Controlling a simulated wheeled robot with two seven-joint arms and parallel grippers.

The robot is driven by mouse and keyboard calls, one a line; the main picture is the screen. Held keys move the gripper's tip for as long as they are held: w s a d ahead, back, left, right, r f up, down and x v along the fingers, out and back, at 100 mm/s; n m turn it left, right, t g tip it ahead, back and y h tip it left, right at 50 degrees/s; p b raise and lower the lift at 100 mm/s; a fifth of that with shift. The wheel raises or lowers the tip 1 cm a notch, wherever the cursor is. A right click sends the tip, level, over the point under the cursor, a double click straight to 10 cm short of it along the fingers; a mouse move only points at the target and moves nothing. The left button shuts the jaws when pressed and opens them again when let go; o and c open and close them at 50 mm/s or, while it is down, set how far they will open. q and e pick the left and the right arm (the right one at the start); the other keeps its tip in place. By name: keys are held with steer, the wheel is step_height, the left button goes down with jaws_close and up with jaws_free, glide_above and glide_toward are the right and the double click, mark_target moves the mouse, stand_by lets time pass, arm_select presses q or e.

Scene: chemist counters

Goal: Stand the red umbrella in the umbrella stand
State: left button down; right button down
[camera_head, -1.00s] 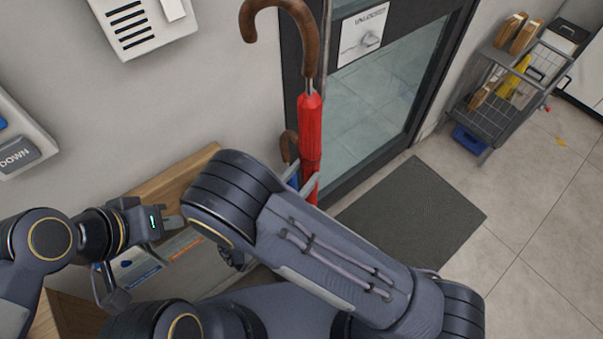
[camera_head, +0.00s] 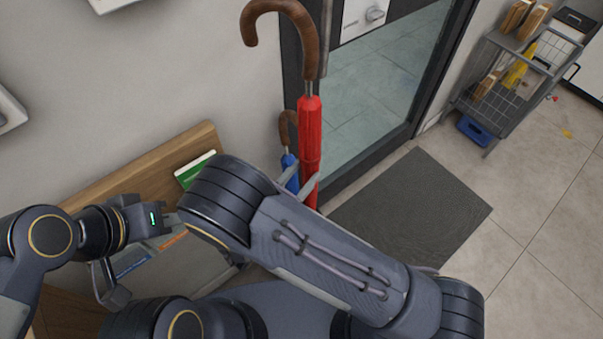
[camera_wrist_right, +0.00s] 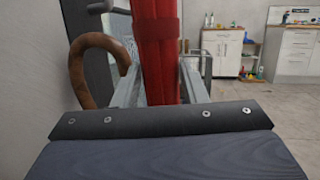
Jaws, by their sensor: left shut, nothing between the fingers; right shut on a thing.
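The red umbrella (camera_head: 310,140) hangs upright with its brown hooked handle at the top. My right gripper (camera_head: 302,183) is shut on its red cloth; the wrist view also shows the red umbrella (camera_wrist_right: 157,55) between the fingers. Its lower end is hidden behind my right arm. A blue umbrella (camera_head: 290,170) with a brown hooked handle shows just left of the red one, its lower part hidden. I cannot make out the umbrella stand. My left gripper (camera_head: 172,216) is shut and empty, at the left, above a wooden surface.
A glass door (camera_head: 385,85) is behind the umbrella, with a dark mat (camera_head: 415,210) on the floor. A wire trolley (camera_head: 500,85) stands at the back right. A wooden panel (camera_head: 150,180) with a green-and-white card (camera_head: 194,170) is at the left.

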step_height(320, 180, down, 12)
steer(key=b, duration=0.9)
steer(key=shift+r, duration=0.25)
steer(key=c, duration=0.8)
jaws_free()
steer(key=shift+f, duration=0.15)
